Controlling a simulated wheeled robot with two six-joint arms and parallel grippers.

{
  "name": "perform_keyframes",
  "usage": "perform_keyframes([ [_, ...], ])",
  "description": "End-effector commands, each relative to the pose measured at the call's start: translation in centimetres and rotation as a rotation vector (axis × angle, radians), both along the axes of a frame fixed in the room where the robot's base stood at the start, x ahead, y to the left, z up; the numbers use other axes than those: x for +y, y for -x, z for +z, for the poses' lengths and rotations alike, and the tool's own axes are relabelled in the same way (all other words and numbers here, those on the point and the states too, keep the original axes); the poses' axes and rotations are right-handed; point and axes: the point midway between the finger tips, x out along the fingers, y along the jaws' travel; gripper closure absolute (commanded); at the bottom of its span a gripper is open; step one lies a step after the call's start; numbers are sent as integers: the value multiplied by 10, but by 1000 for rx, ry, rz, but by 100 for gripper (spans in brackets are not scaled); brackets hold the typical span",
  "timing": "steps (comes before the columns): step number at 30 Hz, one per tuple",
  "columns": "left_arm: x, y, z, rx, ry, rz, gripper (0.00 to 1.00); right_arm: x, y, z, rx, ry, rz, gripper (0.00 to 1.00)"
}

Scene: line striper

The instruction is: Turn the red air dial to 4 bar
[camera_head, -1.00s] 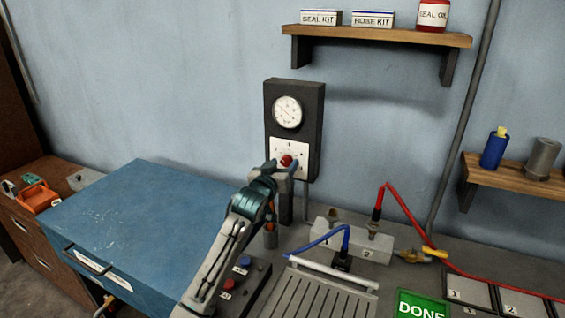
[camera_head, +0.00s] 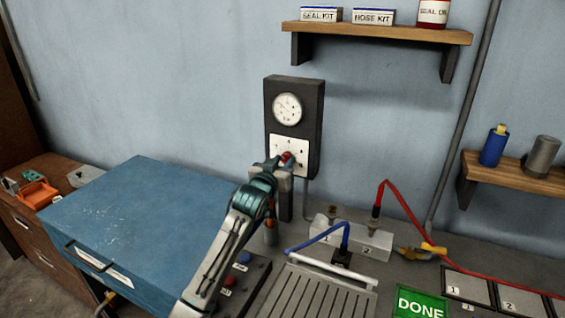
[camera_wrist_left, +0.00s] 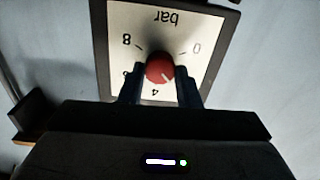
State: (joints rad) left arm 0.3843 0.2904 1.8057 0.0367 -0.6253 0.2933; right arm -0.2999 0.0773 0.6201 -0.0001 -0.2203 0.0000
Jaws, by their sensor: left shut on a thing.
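The red air dial (camera_head: 287,157) sits on a white scale plate (camera_head: 290,146) on a dark wall panel (camera_head: 310,115). In the left wrist view, the red dial (camera_wrist_left: 159,69) shows a pale pointer mark aimed down and right, between the 4 and the right finger. That view is upside down, with 0 at right, 8 at left and 4 at bottom. My left gripper (camera_wrist_left: 160,88) is shut on the dial, one finger on each side. The fingers hide part of the scale. A round white gauge (camera_head: 287,108) is above; its reading is too small to tell. My right gripper is not in view.
A blue box (camera_head: 150,220) stands left of the arm. A grey manifold block (camera_head: 365,241) with blue and red hoses is to the right. A slatted tray (camera_head: 318,300) and green DONE sign (camera_head: 420,303) are in front. A wooden shelf (camera_head: 375,33) hangs above.

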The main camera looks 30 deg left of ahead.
Motion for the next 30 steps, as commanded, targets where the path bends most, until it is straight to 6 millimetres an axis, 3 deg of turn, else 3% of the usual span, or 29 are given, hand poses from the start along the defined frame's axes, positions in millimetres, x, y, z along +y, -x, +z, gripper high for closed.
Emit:
perform_keyframes([
  [18,-1,0,1,30,-536,0,93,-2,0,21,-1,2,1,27],
  [30,-1,0,0,44,-776,0,93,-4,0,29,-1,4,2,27],
])
